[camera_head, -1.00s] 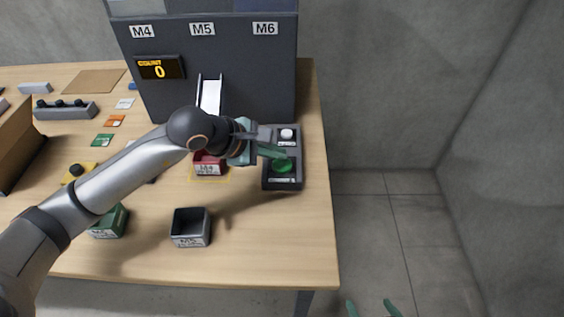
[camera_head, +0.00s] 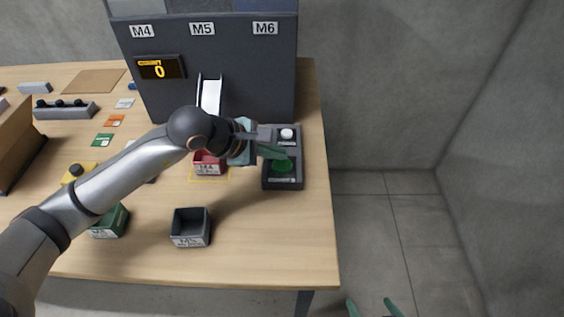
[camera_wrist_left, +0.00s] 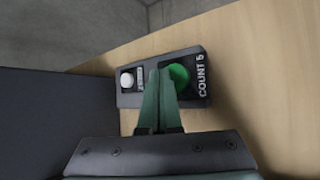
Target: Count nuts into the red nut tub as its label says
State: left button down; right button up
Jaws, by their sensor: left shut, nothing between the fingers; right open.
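The red nut tub (camera_head: 208,168), with an M4 label, stands on a yellow-outlined spot below the feeder chute (camera_head: 210,95); my left arm partly covers it. The feeder's display (camera_head: 160,68) reads 0. My left gripper (camera_head: 284,156) is shut and empty, its fingertips at the green button (camera_head: 283,168) of the dark control box (camera_head: 268,183). In the left wrist view the closed fingers reach the edge of the green button (camera_wrist_left: 179,75), beside the words COUNT 5; contact is unclear. A white button (camera_wrist_left: 127,80) sits beside it. My right gripper (camera_head: 374,308) is open and empty at the bottom edge.
The dark feeder (camera_head: 270,80), marked M4, M5 and M6, stands behind. A grey tub (camera_head: 190,228) and a green tub (camera_head: 110,222) stand in front. Coloured cards and a grey rack (camera_head: 66,111) lie left. The table's front right is clear.

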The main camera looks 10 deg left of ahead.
pick_arm(q)
jog(key=shift+f+b, duration=0.45)
jog(key=shift+b, duration=0.05)
jog(key=shift+f+b, duration=0.45)
jog(key=shift+b, duration=0.15)
dwell(0.6)
jog(key=shift+r, duration=0.15)
jog(key=shift+r+p, duration=0.4)
jog(key=shift+r, duration=0.3)
jog(key=shift+r, duration=0.15)
